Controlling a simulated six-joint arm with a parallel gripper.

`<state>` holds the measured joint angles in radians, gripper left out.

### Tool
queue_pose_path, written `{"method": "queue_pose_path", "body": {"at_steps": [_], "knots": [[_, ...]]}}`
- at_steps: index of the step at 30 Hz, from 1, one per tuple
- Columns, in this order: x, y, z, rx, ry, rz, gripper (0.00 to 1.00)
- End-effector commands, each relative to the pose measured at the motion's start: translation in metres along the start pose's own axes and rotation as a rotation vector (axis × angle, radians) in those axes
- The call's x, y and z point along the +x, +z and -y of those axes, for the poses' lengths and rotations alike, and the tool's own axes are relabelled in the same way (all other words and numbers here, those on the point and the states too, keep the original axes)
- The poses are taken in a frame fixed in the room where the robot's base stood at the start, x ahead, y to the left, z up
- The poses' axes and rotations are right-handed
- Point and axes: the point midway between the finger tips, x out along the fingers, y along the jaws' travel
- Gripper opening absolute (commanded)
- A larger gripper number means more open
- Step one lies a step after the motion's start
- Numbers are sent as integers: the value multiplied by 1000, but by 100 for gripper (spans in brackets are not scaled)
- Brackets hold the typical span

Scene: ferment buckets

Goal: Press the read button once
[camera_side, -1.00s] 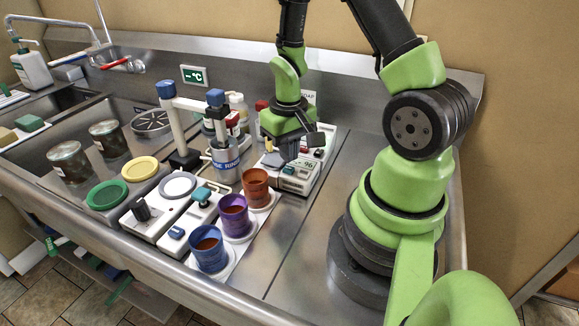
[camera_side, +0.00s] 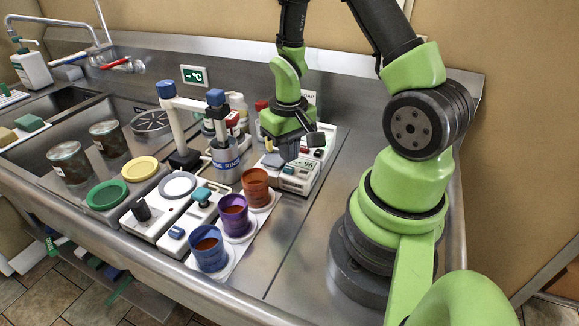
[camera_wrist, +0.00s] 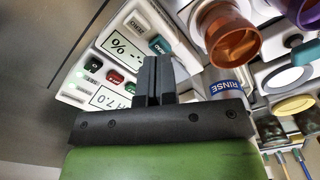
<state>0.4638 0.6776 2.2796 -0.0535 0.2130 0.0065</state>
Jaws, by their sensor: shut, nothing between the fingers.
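A white meter with a % display (camera_wrist: 120,44) is in the wrist view. A teal button (camera_wrist: 160,44) sits beside that display, its small lettering too blurred to read surely. The meter also shows in the side view (camera_side: 296,181), below my gripper. My gripper (camera_wrist: 150,62) is shut and empty, pointing down. In the wrist view its fingertips appear just beside the teal button; I cannot tell whether they touch it. In the side view my gripper (camera_side: 289,152) is over the meter and hides part of its top.
A second meter with a 7.0 display (camera_wrist: 105,98), a red button (camera_wrist: 115,77) and a green one (camera_wrist: 130,87) adjoins. An orange cup (camera_side: 256,187), a purple cup (camera_side: 234,216) and a blue cup (camera_side: 208,248) stand nearby. The rinse beaker (camera_side: 225,158) is left of the meter.

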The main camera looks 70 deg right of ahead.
Motion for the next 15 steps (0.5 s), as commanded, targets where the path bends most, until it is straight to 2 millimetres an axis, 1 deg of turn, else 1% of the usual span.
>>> {"method": "queue_pose_path", "body": {"at_steps": [15], "knots": [[12, 0, 0, 0, 0, 1, 0]]}}
